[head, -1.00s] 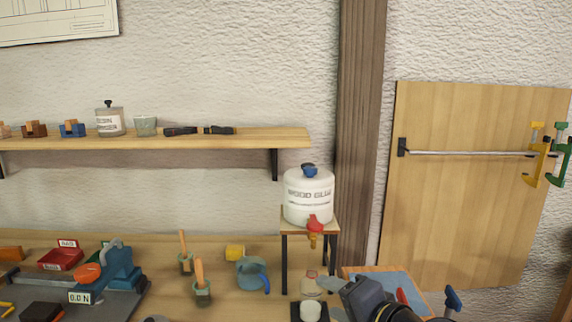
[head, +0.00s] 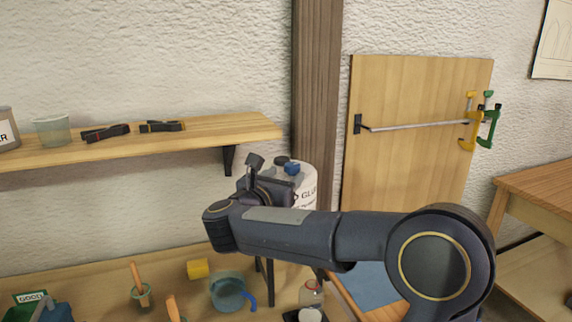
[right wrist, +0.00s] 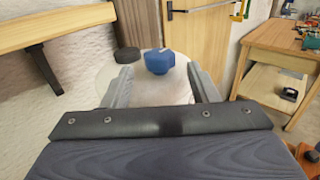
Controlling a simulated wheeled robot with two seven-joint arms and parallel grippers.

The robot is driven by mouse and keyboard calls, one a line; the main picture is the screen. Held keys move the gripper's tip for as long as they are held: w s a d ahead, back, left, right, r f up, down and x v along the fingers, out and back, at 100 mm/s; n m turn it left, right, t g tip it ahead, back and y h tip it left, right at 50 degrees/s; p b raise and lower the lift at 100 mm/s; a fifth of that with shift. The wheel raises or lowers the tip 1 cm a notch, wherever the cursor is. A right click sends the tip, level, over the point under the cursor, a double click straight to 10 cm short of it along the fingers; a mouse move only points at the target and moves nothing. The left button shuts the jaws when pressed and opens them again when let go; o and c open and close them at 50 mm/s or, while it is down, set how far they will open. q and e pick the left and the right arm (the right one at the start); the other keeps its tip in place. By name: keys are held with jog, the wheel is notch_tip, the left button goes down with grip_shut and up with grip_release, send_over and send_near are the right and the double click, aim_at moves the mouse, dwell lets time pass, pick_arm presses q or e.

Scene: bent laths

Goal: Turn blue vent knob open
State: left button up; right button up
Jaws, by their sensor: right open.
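The blue vent knob (head: 292,168) sits on top of the white wood glue jug (head: 306,187), mostly hidden behind my right arm in the head view. In the right wrist view the blue knob (right wrist: 159,61) shows beyond the fingertips, a little right of the middle between them. A dark round cap (right wrist: 127,55) is left of it on the white jug top (right wrist: 100,72). My left gripper is not in view.
A wall shelf (head: 200,136) with a cup and dark clamps is left of the jug. A wooden post (head: 317,90) stands behind it. The bench below holds a blue-handled jug (head: 228,293) and a yellow block (head: 198,268). A board with a clamp rail (head: 420,125) is at right.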

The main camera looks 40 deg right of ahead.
aim_at(289, 171)
jog(key=p+x, duration=0.1)
jog(key=x, duration=0.4)
jog(key=shift+w+d, duration=0.1)
jog(key=shift+d, duration=0.05)
jog(key=c, duration=0.9)
